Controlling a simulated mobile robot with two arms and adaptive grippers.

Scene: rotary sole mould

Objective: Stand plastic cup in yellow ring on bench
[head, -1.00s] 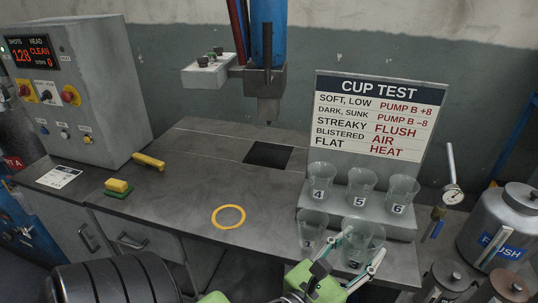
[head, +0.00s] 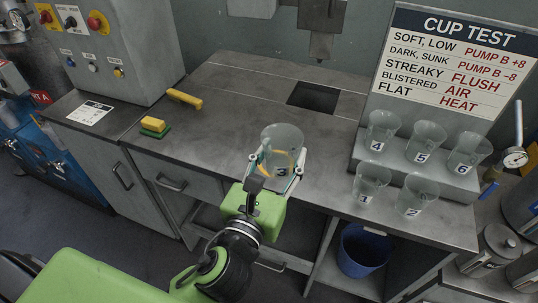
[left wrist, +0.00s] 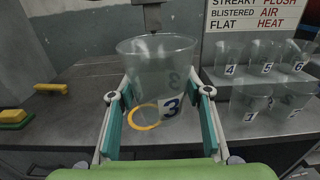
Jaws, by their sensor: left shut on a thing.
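My left gripper (head: 279,160) is shut on a clear plastic cup (head: 283,137) marked 3, with one finger on each side of it. The cup is upright, and it fills the middle of the left wrist view (left wrist: 158,68) between the fingers. The yellow ring (left wrist: 144,117) lies flat on the bench (head: 235,95) and shows through the cup's clear wall. In the head view the cup and fingers largely cover the ring. The cup appears to be above the bench, but the gap under it cannot be judged exactly. My right gripper is not in view.
Cups 1 (head: 371,183) and 2 (head: 416,194) stand on the bench at right, before a step with several more cups. A yellow-green sponge (head: 154,127) and a yellow-handled tool (head: 184,98) lie at left. A square opening (head: 314,95) is behind.

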